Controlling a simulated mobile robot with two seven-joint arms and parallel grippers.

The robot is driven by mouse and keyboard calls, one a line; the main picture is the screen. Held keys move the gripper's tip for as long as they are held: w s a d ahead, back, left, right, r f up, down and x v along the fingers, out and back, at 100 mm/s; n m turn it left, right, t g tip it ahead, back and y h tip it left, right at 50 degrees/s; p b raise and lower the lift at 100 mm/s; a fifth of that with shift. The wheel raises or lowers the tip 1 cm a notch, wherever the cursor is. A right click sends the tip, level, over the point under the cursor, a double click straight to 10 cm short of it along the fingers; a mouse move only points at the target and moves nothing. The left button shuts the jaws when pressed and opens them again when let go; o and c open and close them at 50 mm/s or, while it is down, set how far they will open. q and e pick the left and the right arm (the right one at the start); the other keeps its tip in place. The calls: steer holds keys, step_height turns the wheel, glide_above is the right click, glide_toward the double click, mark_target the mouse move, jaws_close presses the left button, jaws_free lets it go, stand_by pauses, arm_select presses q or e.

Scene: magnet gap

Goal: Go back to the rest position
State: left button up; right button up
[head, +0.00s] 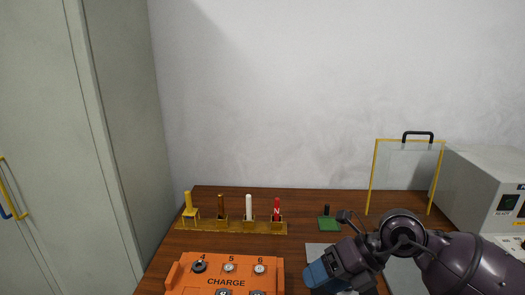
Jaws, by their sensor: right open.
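My right arm comes in from the lower right, and my right gripper (322,274) hangs low over the table, right of the orange box. It is open, though its fingertips are hard to make out; I see nothing held in it. My left gripper is not in view. A yellow rack (232,228) on the wooden table holds a yellow piece (188,203), a brown rod (222,207), a white rod (249,206) and a red magnet marked N (277,208), all upright. My right gripper is apart from the rack, nearer and to its right.
An orange box marked CHARGE (226,282) stands at the front. A green block with a dark post (329,225) stands behind my right wrist. A clear yellow-framed panel (406,175) and a grey device (480,175) are at the right. A grey cabinet (110,130) stands left.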

steer(key=w+a+r+m+t+y, duration=0.2)
steer(key=w+r+m+t+y, duration=0.2)
steer(key=r+m+t+y, duration=0.5)
steer(key=d+f+m+t+h, duration=0.4)
steer(key=d+f+m+h, duration=0.3)
steer(key=f+m, duration=0.35)
steer(key=d+f+m+t+h, duration=0.3)
steer(key=d+f+m+h, duration=0.5)
steer(key=m, duration=0.4)
steer(key=s+d+f+m+g+h, duration=0.3)
steer(key=s+f+m+g, duration=0.2)
steer(key=s+f, duration=1.3)
steer(key=s+m, duration=0.2)
steer(key=s, duration=0.1)
steer(key=shift+f, duration=0.3)
